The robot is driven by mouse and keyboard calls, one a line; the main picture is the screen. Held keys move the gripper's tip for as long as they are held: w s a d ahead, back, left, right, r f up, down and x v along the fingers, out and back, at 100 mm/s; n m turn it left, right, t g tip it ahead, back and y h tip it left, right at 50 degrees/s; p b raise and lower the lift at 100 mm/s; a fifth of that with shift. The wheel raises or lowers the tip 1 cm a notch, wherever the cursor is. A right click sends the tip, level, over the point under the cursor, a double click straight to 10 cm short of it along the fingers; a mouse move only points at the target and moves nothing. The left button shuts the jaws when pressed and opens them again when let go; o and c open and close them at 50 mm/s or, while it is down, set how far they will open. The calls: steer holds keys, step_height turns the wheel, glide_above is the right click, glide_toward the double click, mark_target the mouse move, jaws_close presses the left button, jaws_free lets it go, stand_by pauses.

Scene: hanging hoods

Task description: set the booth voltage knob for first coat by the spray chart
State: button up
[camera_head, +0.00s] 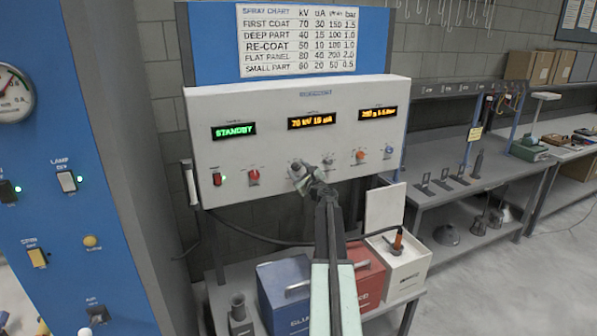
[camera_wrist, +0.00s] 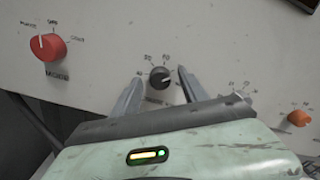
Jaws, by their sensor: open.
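The spray chart (camera_head: 297,40) hangs above the booth's control panel (camera_head: 225,110); its first coat row reads 70 kV, 30 uA, 150 and 1.5 bar. The middle display (camera_head: 312,121) appears to read 70 kV 15 uA. A dark round knob (camera_wrist: 159,77) with numbers around it sits between my fingertips in the wrist view. Its label is partly hidden and too blurred to read. My gripper (camera_wrist: 157,78) is open, one finger on each side of this knob; contact cannot be told. In the head view my gripper (camera_head: 312,174) is at the panel's lower middle.
A red mode knob (camera_wrist: 48,47) is left of my gripper; an orange knob (camera_wrist: 299,118) is right. The left display (camera_head: 233,131) reads STANDBY; the right display (camera_head: 379,113) is hard to read. Blue (camera_head: 283,292), red (camera_head: 366,277) and white (camera_head: 403,268) boxes stand below.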

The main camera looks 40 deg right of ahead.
steer(key=v, duration=0.7)
steer(key=shift+s, duration=0.3)
steer(key=shift+a, duration=0.1)
